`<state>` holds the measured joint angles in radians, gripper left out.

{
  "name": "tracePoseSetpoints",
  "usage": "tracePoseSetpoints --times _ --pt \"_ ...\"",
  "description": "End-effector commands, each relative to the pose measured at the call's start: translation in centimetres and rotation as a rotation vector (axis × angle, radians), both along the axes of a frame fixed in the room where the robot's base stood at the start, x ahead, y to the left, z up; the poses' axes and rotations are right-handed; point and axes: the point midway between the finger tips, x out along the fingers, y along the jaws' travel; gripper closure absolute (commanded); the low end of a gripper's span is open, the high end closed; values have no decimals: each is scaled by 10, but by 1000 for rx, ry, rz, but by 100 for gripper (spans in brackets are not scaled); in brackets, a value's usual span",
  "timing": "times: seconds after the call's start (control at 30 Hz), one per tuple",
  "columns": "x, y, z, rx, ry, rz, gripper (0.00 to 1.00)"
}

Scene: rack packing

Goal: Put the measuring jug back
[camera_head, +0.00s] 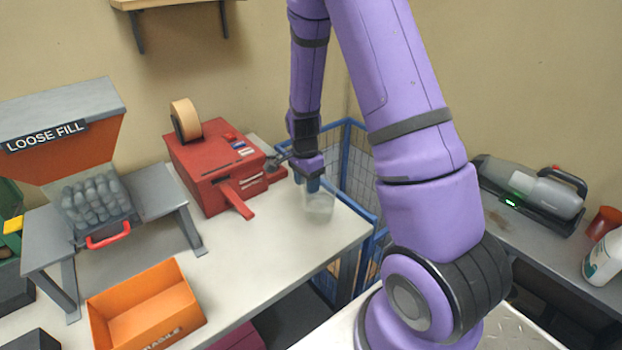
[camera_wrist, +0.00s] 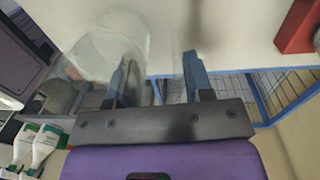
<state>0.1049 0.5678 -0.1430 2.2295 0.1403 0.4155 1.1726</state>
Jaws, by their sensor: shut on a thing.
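The measuring jug (camera_head: 319,207) is clear and see-through, at the right end of the white bench in the head view. In the wrist view the jug (camera_wrist: 112,45) shows as a large clear shape around and left of the left finger. My gripper (camera_head: 312,186) is at the jug's upper part, shut on it. In the wrist view my gripper (camera_wrist: 160,72) has a gap between its two blue-grey fingers. The exact part held is hard to make out. I cannot tell whether the jug's base touches the bench.
The white bench (camera_head: 262,262) holds a red tape machine (camera_head: 215,170) just left of my gripper, an orange box (camera_head: 150,305) and a loose-fill dispenser (camera_head: 75,130). A blue wire cage (camera_head: 357,160) stands beyond the bench end. A hand vacuum (camera_head: 530,190) and white bottle (camera_head: 603,260) are at right.

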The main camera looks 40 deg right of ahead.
Motion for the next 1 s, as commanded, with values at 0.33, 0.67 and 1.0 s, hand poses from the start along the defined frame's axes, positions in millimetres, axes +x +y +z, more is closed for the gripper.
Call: tracePoseSetpoints --times 0.33,0.67,1.0 --pt "0 1 -2 0 -2 0 99" --pt "0 1 -3 0 -2 1 28" --pt "2 1 20 -1 -5 2 28"
